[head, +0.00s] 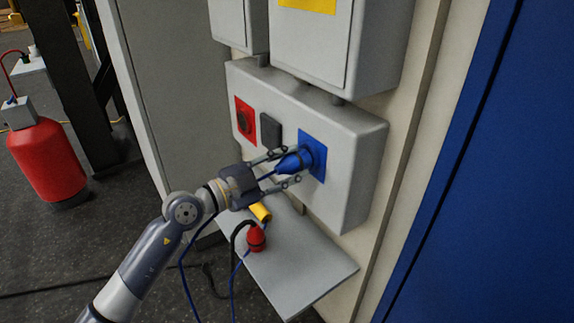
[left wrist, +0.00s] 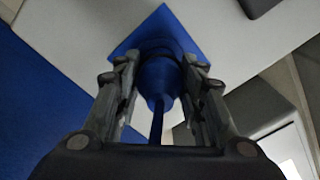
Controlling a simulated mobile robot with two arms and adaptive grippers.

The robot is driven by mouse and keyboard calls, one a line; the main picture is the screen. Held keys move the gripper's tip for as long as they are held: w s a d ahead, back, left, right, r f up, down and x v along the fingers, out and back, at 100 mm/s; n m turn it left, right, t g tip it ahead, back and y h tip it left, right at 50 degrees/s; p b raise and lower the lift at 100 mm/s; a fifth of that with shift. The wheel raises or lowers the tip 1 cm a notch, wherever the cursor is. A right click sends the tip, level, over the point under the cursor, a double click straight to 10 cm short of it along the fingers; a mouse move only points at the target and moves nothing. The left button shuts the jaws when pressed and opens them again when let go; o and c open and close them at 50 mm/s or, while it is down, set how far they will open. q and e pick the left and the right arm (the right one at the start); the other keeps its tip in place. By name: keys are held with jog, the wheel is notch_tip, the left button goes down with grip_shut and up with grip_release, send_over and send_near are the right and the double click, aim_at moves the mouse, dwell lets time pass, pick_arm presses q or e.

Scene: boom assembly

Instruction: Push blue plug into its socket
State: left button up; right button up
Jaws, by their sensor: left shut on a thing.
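The blue plug (head: 291,163) is between the fingers of my left gripper (head: 296,166), which is shut on it. Its front end is at the blue socket (head: 318,145) on the grey wall box. In the left wrist view the blue plug (left wrist: 158,82) is gripped between both fingers of the left gripper (left wrist: 160,75), its cable running back toward the palm. The blue socket plate (left wrist: 172,22) lies directly ahead of it. The front of the plug overlaps the socket ring, and I cannot tell how deep it sits. My right gripper is not in view.
A red socket (head: 245,121) and a dark square cover (head: 270,131) are left of the blue socket. A shelf (head: 305,270) below holds a red plug (head: 256,238) and a yellow plug (head: 261,212). A red cylinder (head: 47,160) stands on the floor at far left.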

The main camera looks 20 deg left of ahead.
pick_arm(q)
jog(key=shift+r, duration=0.1)
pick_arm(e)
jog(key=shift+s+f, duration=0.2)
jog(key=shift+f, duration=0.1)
pick_arm(q)
jog(key=o, duration=1.4)
jog(key=v, duration=1.2)
jog(key=shift+w, duration=0.1)
